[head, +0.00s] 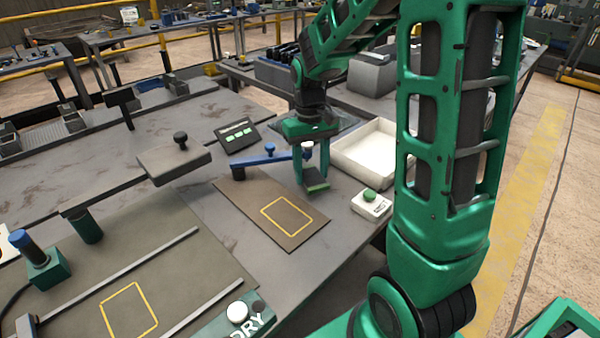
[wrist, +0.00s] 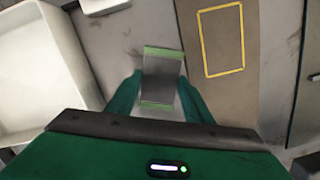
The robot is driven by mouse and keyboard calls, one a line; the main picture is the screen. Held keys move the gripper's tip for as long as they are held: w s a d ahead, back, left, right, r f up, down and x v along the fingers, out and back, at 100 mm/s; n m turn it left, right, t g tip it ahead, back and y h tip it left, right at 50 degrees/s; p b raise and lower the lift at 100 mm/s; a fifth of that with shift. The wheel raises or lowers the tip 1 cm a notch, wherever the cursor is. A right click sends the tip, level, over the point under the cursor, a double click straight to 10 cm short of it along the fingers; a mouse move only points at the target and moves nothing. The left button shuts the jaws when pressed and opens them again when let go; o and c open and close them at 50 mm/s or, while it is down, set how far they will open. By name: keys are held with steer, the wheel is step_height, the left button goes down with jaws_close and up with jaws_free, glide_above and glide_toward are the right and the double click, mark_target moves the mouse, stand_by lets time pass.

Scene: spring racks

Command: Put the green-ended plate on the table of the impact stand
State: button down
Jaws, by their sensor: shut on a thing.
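The green-ended plate (head: 316,187) is a small grey plate with green bands at its ends. My gripper (head: 311,178) is shut on it and holds it, pointing down, beside the brown board. In the wrist view the plate (wrist: 162,78) sits between the two green fingers, with both green ends showing. The brown board (head: 245,200) has a yellow outlined rectangle (head: 288,215) to the right of centre; in the wrist view this outline (wrist: 221,40) lies right of the plate. I cannot tell which surface is the impact stand's table.
A grey block with a black knob (head: 176,160) and a small black panel (head: 237,136) stand left. Another yellow outline (head: 128,310) lies front left, between rails.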

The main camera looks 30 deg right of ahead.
steer(key=shift+w+a+f, duration=0.2)
steer(key=shift+w+f, duration=0.4)
steer(key=shift+w, duration=0.2)
steer(key=shift+w+a+f, duration=0.2)
steer(key=shift+w+f, duration=0.35)
steer(key=shift+w, duration=0.2)
steer(key=shift+f, duration=0.1)
steer(key=c, duration=1.2)
jaws_free()
steer(key=shift+w+d+r, duration=0.1)
steer(key=shift+w+r, duration=0.1)
steer(key=shift+r, duration=1.8)
steer(key=shift+w+a+r, duration=0.1)
steer(key=shift+w+r, duration=0.1)
steer(key=shift+r, duration=1.85)
steer(key=shift+w+d+r, duration=0.1)
steer(key=shift+w+r, duration=0.1)
steer(key=shift+r, duration=1.8)
